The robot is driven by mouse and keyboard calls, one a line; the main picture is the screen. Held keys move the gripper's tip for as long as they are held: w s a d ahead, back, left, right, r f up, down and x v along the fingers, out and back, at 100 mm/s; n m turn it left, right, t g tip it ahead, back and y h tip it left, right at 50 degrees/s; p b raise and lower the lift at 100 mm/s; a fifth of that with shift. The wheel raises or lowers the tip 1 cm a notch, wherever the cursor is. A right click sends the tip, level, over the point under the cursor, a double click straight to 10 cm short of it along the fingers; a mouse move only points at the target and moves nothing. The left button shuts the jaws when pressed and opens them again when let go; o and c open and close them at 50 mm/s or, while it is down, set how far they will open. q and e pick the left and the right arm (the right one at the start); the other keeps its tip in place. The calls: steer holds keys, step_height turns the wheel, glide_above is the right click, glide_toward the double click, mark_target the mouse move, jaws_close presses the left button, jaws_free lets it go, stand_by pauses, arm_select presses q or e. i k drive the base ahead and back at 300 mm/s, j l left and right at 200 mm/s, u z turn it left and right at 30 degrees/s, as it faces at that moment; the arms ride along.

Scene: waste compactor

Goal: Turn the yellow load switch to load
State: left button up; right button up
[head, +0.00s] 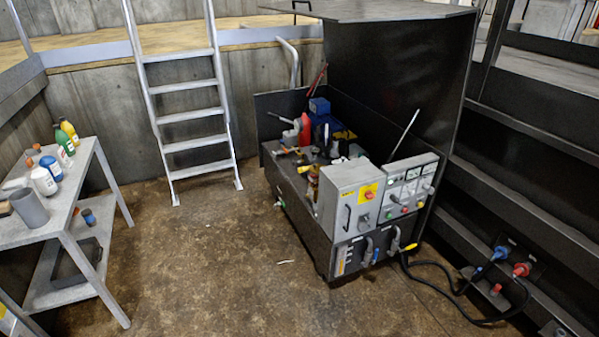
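A yellow square plate with a small red knob (367,194) sits on the front of a grey control box (342,190). It looks like the yellow load switch, but its labels and the direction the knob points are too small to read. The box is mounted at the front of an open dark machine (300,215). Beside it, a second grey panel (408,185) carries gauges and several coloured buttons. Neither of my grippers shows in the head view.
A grey table (75,200) with bottles stands at the left. A ladder (190,90) leans at the back wall. A black cable (435,283) runs over the floor to blue and red plugs (500,254) at the right. The floor before the machine is mostly clear.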

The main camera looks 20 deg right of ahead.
mark_target(305, 168)
steer(key=z, duration=0.7)
steer(key=i+j+z, duration=0.1)
steer(key=z, duration=0.35)
steer(key=i+j+z, duration=0.2)
steer(key=z, duration=0.2)
steer(key=i+j+z, duration=0.15)
steer(key=z, duration=0.3)
steer(key=i+j+z, duration=0.1)
steer(key=j+z, duration=0.2)
steer(key=j, duration=0.25)
steer(key=i+j+z, duration=0.1)
steer(key=j+z, duration=0.2)
steer(key=j, duration=0.25)
steer(key=j+z, duration=0.2)
steer(key=j, duration=1.7)
steer(key=i+j, duration=0.15)
steer(key=j, duration=0.75)
steer(key=z, duration=0.05)
